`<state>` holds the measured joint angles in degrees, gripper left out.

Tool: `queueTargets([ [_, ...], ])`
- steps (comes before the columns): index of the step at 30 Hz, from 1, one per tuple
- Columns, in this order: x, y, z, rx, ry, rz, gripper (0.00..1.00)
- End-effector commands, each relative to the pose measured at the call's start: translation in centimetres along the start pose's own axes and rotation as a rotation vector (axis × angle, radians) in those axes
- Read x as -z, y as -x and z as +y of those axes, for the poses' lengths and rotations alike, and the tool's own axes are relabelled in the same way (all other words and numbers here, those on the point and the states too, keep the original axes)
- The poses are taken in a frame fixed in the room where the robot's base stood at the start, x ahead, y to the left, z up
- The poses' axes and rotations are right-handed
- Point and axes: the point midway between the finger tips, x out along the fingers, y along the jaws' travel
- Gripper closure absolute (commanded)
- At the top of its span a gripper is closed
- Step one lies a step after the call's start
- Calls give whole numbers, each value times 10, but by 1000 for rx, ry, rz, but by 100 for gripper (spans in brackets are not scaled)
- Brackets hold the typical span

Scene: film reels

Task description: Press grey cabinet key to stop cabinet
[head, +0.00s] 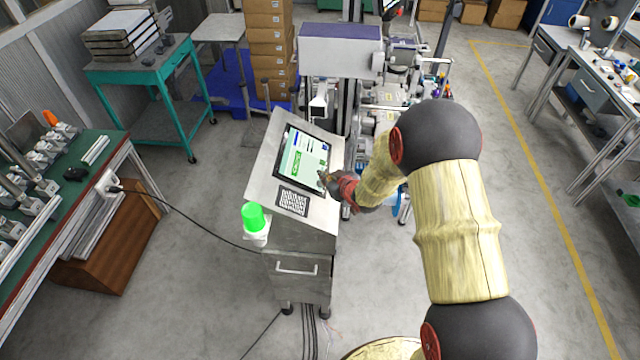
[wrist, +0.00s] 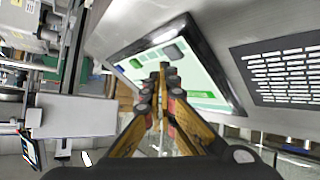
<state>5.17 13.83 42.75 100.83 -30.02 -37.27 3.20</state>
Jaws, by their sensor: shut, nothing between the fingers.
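The grey cabinet (head: 306,243) stands in the middle of the head view, with a tilted touchscreen (head: 298,160) on its sloped top. My gripper (head: 324,178) is shut and empty at the screen's lower right edge in the head view.
A black-and-white patterned panel (head: 292,200) lies on the cabinet slope below the screen. A green lamp (head: 253,217) sits at the cabinet's left side. Machinery (head: 340,52) stands close behind.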

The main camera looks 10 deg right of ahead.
Motion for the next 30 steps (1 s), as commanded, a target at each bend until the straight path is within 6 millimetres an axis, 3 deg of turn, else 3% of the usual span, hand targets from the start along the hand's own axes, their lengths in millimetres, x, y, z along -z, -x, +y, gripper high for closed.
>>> queueTargets([
  [30,-4,-5,-4,0,0,0,100],
])
